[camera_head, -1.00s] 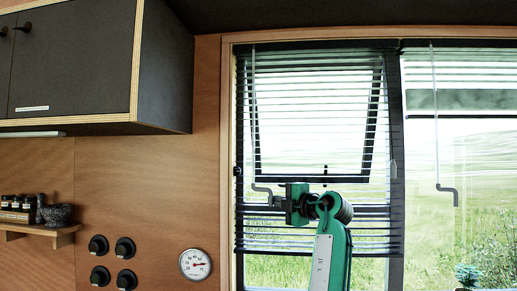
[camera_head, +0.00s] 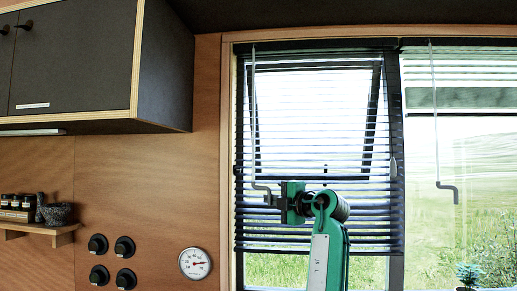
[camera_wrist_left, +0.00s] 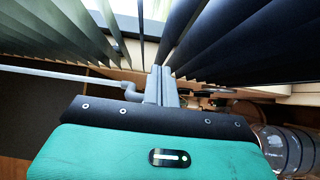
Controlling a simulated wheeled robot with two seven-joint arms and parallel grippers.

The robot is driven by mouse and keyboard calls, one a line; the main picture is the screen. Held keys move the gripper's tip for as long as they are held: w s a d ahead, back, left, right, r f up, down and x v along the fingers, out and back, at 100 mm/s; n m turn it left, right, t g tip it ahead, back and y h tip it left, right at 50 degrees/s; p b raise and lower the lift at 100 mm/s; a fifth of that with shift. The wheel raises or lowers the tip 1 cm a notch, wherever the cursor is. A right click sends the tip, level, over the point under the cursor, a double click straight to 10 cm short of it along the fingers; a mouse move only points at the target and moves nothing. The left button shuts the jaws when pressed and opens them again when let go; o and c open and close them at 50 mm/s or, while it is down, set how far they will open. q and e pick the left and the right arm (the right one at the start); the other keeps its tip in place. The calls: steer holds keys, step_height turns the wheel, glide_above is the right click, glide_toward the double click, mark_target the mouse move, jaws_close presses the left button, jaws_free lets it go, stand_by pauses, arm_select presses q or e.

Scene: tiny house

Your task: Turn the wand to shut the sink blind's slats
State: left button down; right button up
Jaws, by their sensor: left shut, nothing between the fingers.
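The sink blind (camera_head: 320,130) hangs over the left window pane. Its slats are tilted, with bright gaps of daylight between them. Its thin wand (camera_head: 254,110) hangs down the left side and ends in a grey crank (camera_head: 262,188). My left gripper (camera_head: 277,201) is shut and empty at the crank's lower end, in front of the lower slats. In the left wrist view the shut fingers (camera_wrist_left: 162,86) are close beside the crank (camera_wrist_left: 131,90), and the wand (camera_wrist_left: 60,75) runs off to the left. I cannot tell whether they touch. My right gripper is out of view.
A second blind (camera_head: 460,65) with its own wand (camera_head: 435,110) hangs to the right. A dark cabinet (camera_head: 90,65) is at upper left. A shelf with jars (camera_head: 18,203), knobs (camera_head: 98,244) and a dial (camera_head: 195,264) are on the wood wall. A clear vessel (camera_wrist_left: 285,145) is at lower right.

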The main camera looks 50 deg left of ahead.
arm_select(q)
steer(key=shift+s+b, duration=0.45)
steer(key=shift+s, duration=0.2)
steer(key=shift+s+f+b, duration=0.1)
steer(key=shift+s+b, duration=0.6)
steer(key=shift+s, duration=0.35)
steer(key=shift+s+b, duration=0.45)
steer(key=shift+s, duration=0.35)
steer(key=shift+w, duration=0.1)
steer(key=w+d+b, duration=0.1)
steer(key=d, duration=0.8)
steer(key=shift+w, duration=0.2)
stand_by(0.4)
